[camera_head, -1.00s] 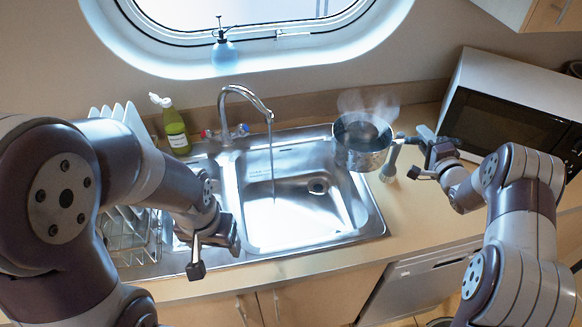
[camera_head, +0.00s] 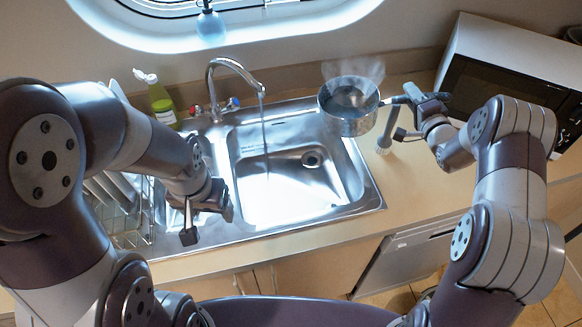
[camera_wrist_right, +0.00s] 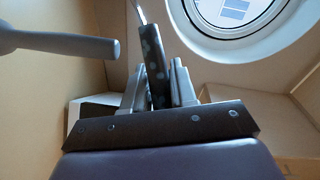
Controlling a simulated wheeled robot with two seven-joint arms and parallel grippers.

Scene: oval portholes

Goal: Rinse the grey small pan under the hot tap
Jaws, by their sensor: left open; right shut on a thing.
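The grey small pan (camera_head: 346,121) is held upright over the back right rim of the sink, with dark contents and steam above it. My right gripper (camera_head: 412,98) is shut on its handle; the wrist view shows the dark speckled handle (camera_wrist_right: 153,62) between the fingers. The tap (camera_head: 232,62) runs, and its stream falls into the sink basin (camera_head: 275,195), left of the pan and apart from it. The tap has a red knob (camera_head: 195,110) and a blue knob (camera_head: 234,102). My left gripper (camera_head: 207,220) is open and empty over the sink's left front edge.
A grey upright thing (camera_head: 388,130) stands on the counter just right of the pan. A green bottle (camera_head: 162,105) and a dish rack (camera_head: 125,205) are at the left. A microwave (camera_head: 510,95) stands at the right. The basin is clear.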

